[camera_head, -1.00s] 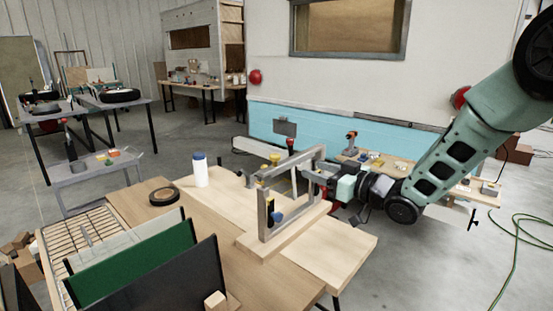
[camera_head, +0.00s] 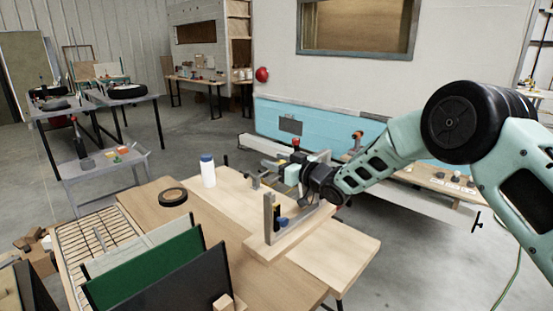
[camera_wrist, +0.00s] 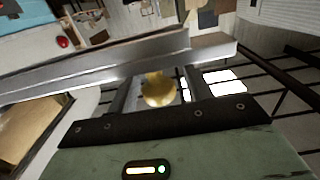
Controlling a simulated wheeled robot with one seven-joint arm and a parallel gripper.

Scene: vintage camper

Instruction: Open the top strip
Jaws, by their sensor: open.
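A grey metal frame (camera_head: 268,218) stands upright on a light wooden base (camera_head: 262,247) on the workbench. My gripper (camera_head: 268,172) is at its upper part, and my wrist hides most of the top strip in the head view. In the wrist view long grey metal strips (camera_wrist: 95,72) cross in front of my gripper (camera_wrist: 158,92). A round yellow knob (camera_wrist: 158,93) lies between my open fingers. I cannot tell whether they touch it. A blue knob (camera_head: 283,222) sits low on the frame.
A white bottle (camera_head: 208,172) and a tape roll (camera_head: 173,197) stand on the bench (camera_head: 190,235) left of the frame. Green (camera_head: 150,265) and black panels stand upright at the front left. The camper's blue-and-white wall is behind.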

